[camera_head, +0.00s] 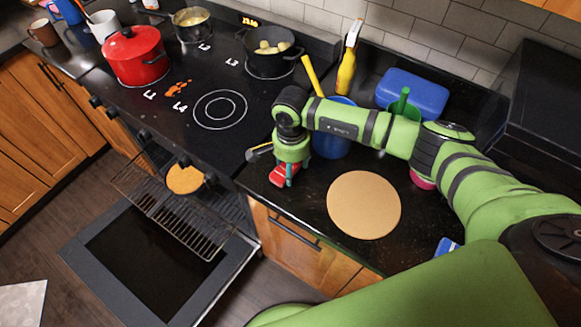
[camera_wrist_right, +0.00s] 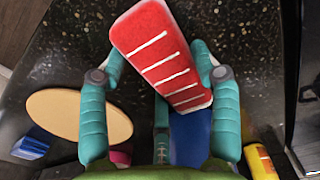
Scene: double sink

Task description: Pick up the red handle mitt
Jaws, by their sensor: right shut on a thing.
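The red handle mitt with white stripes (camera_wrist_right: 165,55) sits between the teal fingers of my right gripper (camera_wrist_right: 158,62) in the right wrist view. The fingers are shut on it, and it is tilted. In the head view the mitt (camera_head: 278,175) shows as a small red patch under my right gripper (camera_head: 288,174), at the counter's front edge, left of the round tan board. The gripper hides part of it there. I cannot tell whether it touches the counter. My left gripper is not in view.
The oven door (camera_head: 140,260) hangs open, with a pulled-out wire rack (camera_head: 190,222). A red pot (camera_head: 136,55) and a black pan (camera_head: 270,60) stand on the stove. The round tan board (camera_head: 363,205) and a blue box (camera_head: 412,92) are on the counter.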

